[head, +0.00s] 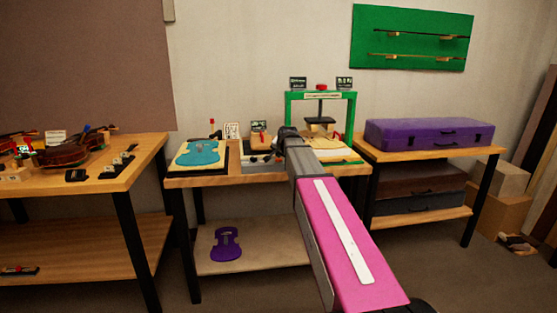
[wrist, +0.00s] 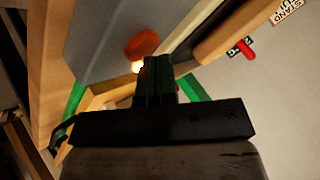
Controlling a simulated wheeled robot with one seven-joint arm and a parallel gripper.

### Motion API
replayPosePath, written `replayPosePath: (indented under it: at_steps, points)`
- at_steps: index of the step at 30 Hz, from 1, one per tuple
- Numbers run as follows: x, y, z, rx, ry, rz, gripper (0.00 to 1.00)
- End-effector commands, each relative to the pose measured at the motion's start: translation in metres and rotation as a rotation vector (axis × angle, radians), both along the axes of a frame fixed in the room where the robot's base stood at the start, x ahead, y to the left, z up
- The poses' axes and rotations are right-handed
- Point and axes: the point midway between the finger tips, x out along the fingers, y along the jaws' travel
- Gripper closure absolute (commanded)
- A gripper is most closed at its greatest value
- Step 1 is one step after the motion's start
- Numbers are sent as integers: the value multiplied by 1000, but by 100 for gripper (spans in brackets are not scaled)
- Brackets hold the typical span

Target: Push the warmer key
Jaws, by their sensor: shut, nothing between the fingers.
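An orange-red oval key (wrist: 142,44) shows in the wrist view on a grey panel (wrist: 95,40), with a small bright glow just beside it. It looks like the warmer key, but I see no readable label on it. My gripper (wrist: 156,62) is shut and empty, its dark fingertips close to the key and the glow. I cannot tell whether they touch the key. In the head view my gripper (head: 284,134) is over the middle bench, by a low grey unit (head: 259,158). My arm hides part of that area, and the key is not discernible there.
A green press frame (head: 353,112) stands right behind my arm on the middle bench (head: 205,181). A blue violin-shaped piece (head: 198,153) lies at its left. A purple case (head: 428,133) rests on the right table. A red-tipped switch (wrist: 243,46) shows in the wrist view.

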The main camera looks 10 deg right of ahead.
Motion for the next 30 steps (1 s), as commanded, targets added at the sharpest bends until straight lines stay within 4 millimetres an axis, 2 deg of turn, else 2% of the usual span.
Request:
replayPosePath:
  at_steps: [11, 30]
  points:
    - [0, 0, -1, 0, 1, 1, 100]
    - [0, 0, 9, 0, 1, 1, 100]
